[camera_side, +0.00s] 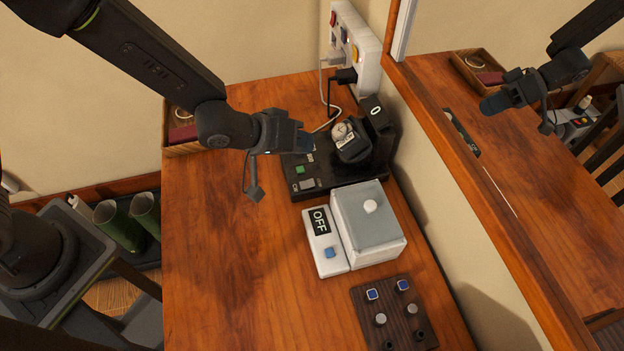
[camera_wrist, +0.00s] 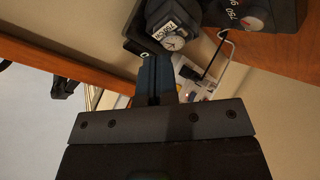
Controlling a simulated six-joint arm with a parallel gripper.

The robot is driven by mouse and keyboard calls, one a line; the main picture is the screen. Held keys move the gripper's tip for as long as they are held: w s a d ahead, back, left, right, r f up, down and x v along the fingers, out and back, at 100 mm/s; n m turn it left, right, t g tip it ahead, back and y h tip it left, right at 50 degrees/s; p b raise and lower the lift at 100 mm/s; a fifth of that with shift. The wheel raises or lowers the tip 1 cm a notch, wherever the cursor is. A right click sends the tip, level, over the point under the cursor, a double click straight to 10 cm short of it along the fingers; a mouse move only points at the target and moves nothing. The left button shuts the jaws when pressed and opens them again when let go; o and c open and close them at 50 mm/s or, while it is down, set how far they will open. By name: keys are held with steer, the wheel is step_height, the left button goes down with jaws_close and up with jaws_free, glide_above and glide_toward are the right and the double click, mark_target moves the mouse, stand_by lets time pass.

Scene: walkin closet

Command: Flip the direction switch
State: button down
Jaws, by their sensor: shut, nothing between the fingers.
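A black watch winder (camera_side: 340,178) stands on the wooden table, with a wristwatch (camera_side: 342,132) on its dark holder. Its base carries a green button (camera_side: 300,169) and a small grey control (camera_side: 306,185); I cannot tell which one is the direction switch. My gripper (camera_side: 308,143) is shut and empty, above the left part of the winder, beside the watch. In the wrist view my closed fingers (camera_wrist: 158,62) point up toward the watch (camera_wrist: 173,43), and a knob marked 750 (camera_wrist: 252,22) shows at upper right. Contact cannot be told.
A white box with a grey lid (camera_side: 370,205) and a white OFF panel (camera_side: 324,243) stand in front of the winder. A dark button board (camera_side: 392,312) lies nearer. A power strip (camera_side: 355,50) with plugged cables is behind.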

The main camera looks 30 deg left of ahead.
mark_target(308, 181)
steer(key=shift+f, duration=0.1)
steer(key=shift+w+d+f, duration=0.15)
steer(key=shift+f, duration=1.25)
steer(key=shift+w+d+f, duration=0.1)
steer(key=shift+f, duration=1.35)
steer(key=shift+w+d+f, duration=0.15)
steer(key=shift+f, duration=1.25)
steer(key=shift+f, duration=0.45)
steer(key=shift+f, duration=0.3)
steer(key=shift+r, duration=0.15)
steer(key=shift+r, duration=0.6)
steer(key=shift+s+a+r, duration=0.15)
steer(key=shift+r, duration=1.1)
steer(key=shift+s+a+r, duration=0.1)
steer(key=shift+r, duration=1.15)
